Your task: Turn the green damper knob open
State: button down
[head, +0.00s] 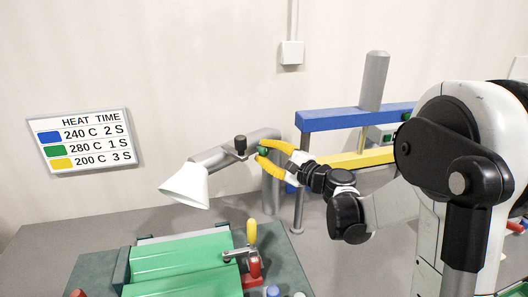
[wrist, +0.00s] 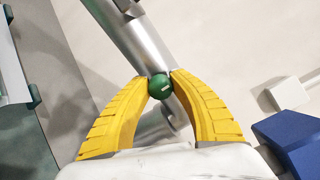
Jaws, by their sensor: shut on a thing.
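The green damper knob (wrist: 160,87) is a small round ball with a pale mark on its face. It sits on the grey metal duct (wrist: 148,45), which also shows in the head view (head: 212,158) and ends in a white cone-shaped nozzle (head: 187,186). My gripper (wrist: 160,82) has two yellow ribbed fingers. Their tips are shut on the knob, one on each side.
A wall sign (head: 84,140) lists heat and time by colour. Blue (head: 350,117) and yellow (head: 345,160) bars stand behind my gripper. A dark-capped clamp (head: 240,143) sits on the duct.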

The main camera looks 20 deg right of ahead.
dwell(0.4)
jog(key=c, duration=1.1)
grip_release()
jog(key=shift+s, duration=0.1)
jog(key=v, duration=1.1)
jog(key=shift+s+d, duration=0.25)
jog(key=shift+s, duration=0.1)
jog(key=shift+a, duration=0.1)
